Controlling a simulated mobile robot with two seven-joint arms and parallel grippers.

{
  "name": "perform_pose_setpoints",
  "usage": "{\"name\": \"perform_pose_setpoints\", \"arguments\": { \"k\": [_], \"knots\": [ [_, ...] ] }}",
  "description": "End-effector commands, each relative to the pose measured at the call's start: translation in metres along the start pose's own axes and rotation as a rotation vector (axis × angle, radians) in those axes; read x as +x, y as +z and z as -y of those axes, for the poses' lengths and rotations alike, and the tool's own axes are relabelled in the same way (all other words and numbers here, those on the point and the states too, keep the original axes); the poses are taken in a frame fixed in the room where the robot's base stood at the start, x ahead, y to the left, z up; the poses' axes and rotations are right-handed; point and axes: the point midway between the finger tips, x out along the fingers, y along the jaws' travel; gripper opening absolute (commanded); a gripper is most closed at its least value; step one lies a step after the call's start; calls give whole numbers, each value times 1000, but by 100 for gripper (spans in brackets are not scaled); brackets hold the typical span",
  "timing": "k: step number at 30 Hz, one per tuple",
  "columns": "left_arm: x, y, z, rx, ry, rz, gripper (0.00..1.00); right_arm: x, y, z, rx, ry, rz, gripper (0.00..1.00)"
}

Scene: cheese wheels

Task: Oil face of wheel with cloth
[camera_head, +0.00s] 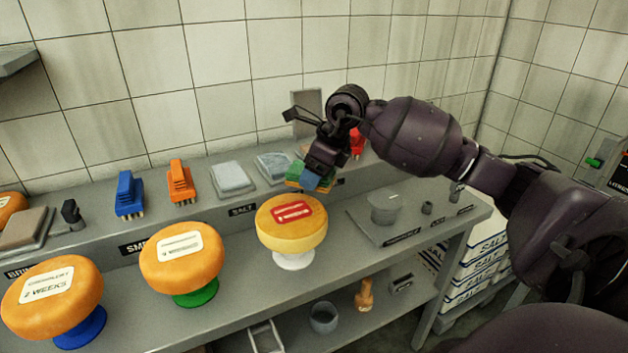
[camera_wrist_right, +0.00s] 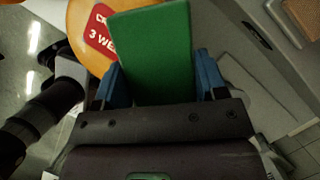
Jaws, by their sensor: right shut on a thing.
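A yellow cheese wheel (camera_head: 290,236) with a red label sits on a white stand at the middle of the bench. Its orange rim (camera_wrist_right: 78,20) and red label also show in the right wrist view. Two folded pale cloths, one whitish (camera_head: 232,178) and one bluish (camera_head: 274,166), lie on the raised back shelf. My right gripper (camera_head: 310,178) is shut on a green block (camera_wrist_right: 150,50), held between its blue fingers just behind and above the yellow wheel. Whether the block touches the wheel or shelf is unclear. My left gripper is not in view.
Orange wheels stand on a green (camera_head: 195,292) and a blue base (camera_head: 80,328) to the left. Blue (camera_head: 130,194) and orange brushes (camera_head: 180,182) stand on the shelf. A grey tray (camera_head: 362,222) with a small pot lies to the right.

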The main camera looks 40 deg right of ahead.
Motion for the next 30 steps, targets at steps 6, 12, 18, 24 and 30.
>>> {"name": "perform_pose_setpoints", "arguments": {
  "k": [6, 12, 18, 24, 30],
  "knots": [
    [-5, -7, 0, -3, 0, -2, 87, -23, 6, 5, 1, -3, 2, 46],
    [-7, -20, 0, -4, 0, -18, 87, -37, 9, 9, 2, -1, 1, 46],
    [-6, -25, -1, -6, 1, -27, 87, -38, 9, 10, 2, 0, 0, 46],
    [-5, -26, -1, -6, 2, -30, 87, -38, 9, 10, 2, 0, 0, 46],
    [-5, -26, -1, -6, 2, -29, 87, -38, 9, 9, 1, 0, 0, 46]
  ]
}}
